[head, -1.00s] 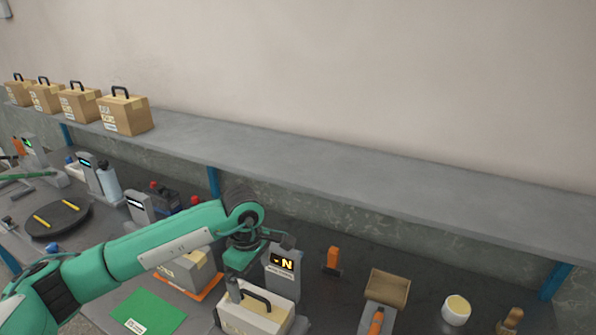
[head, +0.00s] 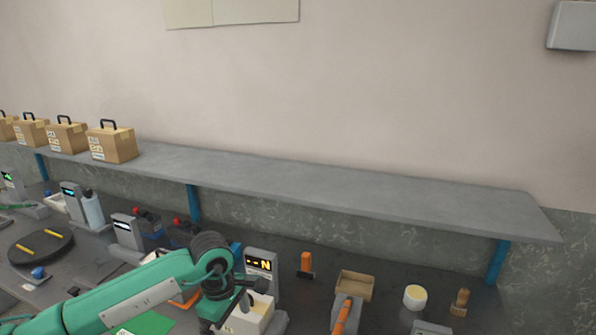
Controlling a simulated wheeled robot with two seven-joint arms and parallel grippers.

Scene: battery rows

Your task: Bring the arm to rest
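My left arm reaches in from the lower left. Its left gripper (head: 238,304) is low in the head view, beside or over a cream box (head: 258,313) that stands in front of a grey device (head: 263,264) with a lit "N" display. The arm and the frame's lower edge hide the fingertips and part of the box, so I cannot tell whether the gripper is open or touches the box. My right gripper is not in view.
A shelf (head: 330,183) runs above the bench, with several handled cardboard boxes (head: 112,145) at its left. An orange-handled tool (head: 306,264), a wooden-topped holder (head: 354,285), a white cup (head: 415,297) and a brush (head: 461,302) stand right. A black turntable (head: 40,248) is left.

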